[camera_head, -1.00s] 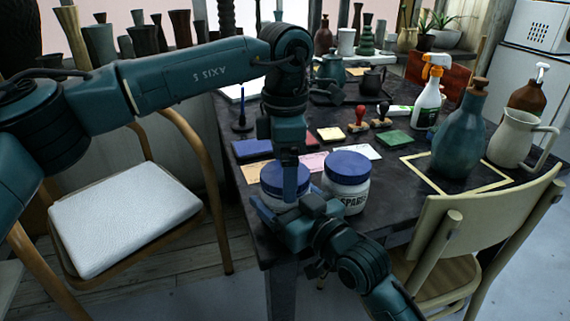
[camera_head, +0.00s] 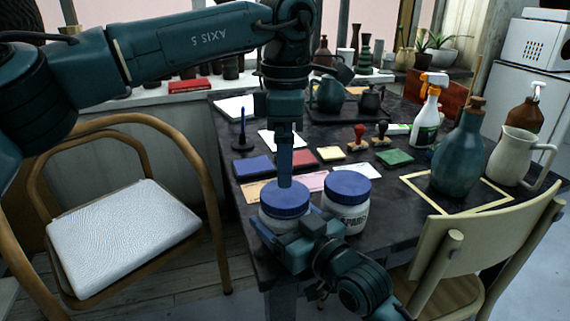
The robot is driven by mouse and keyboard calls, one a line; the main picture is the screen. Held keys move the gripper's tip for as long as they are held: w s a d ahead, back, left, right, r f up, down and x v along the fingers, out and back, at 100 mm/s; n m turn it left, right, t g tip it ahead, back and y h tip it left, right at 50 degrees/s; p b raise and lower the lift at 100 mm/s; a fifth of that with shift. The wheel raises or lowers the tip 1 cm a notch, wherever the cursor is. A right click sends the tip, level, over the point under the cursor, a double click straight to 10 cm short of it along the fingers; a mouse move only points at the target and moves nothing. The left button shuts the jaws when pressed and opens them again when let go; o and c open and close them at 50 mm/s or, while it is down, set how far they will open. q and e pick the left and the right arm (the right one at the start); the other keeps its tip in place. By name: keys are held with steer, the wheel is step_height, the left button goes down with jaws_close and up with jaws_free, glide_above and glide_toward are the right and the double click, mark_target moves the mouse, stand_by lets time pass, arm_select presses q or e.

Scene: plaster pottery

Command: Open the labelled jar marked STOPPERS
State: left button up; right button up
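Two white jars with blue lids stand near the table's front edge. The left jar (camera_head: 285,199) has its lid on, and its label is hidden. The right jar (camera_head: 347,188) is also lidded, and its partly covered label seems to read SPARES. My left gripper (camera_head: 285,184) points straight down over the left jar's lid. Its fingers show edge-on, so I cannot tell the gap or whether they touch the lid. My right gripper (camera_head: 278,235) is low at the front of the left jar, hiding its lower body. Whether it is closed on the jar is unclear.
Behind the jars lie ink pads (camera_head: 252,166), cards and stamps (camera_head: 357,139). A teal bottle (camera_head: 458,155), a cream jug (camera_head: 512,158) and a spray bottle (camera_head: 428,115) stand at the right. Chairs stand at the left (camera_head: 120,235) and front right (camera_head: 450,230).

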mark_target(285, 192)
arm_select(q)
steer(key=shift+r+m, duration=0.3)
steer(key=shift+r, duration=0.1)
arm_select(e)
steer(key=shift+f, duration=0.1)
arm_select(q)
steer(key=shift+f, duration=3.85)
steer(key=shift+c, duration=0.3)
steer(key=c, duration=0.9)
steer(key=shift+n, duration=1.4)
steer(key=shift+c, duration=0.2)
steer(key=shift+r, duration=0.15)
steer(key=shift+r, duration=1)
